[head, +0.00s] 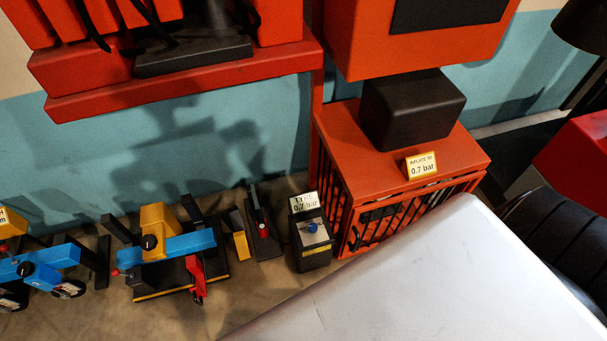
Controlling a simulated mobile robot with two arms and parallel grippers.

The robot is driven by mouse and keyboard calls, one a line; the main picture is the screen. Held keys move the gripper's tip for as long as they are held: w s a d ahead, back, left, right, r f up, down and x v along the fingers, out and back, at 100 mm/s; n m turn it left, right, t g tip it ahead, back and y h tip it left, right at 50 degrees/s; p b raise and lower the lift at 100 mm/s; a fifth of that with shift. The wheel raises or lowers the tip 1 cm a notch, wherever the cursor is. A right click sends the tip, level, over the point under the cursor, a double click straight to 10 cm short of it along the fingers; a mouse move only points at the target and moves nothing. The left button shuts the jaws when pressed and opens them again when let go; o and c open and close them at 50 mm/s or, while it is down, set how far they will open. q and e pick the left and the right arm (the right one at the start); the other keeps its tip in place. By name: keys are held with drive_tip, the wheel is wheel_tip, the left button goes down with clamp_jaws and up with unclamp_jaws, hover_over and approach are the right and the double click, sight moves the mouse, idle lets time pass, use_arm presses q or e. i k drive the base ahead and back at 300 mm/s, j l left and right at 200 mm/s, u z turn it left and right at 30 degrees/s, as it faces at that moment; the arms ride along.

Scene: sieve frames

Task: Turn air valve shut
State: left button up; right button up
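A small dark box (311,257) stands on the floor left of the orange cage. It has a light top plate with a small blue knob (312,227), which may be the air valve. I cannot tell which way the knob is turned. A card (304,202) reading "0.7 bar", its first line seemingly "TYRE", stands at the back of the box. Neither of my grippers is in view, and nothing touches the knob.
The orange barred cage (470,163) carries a black block (413,107) and an "INFLATE TO 0.7 bar" sign (421,167). A large pale panel (440,290) fills the lower right foreground. Blue and yellow jacks (180,245) crowd the floor left. A dark tyre (555,240) is right.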

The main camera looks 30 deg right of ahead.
sight(312, 228)
drive_tip(key=z, duration=1)
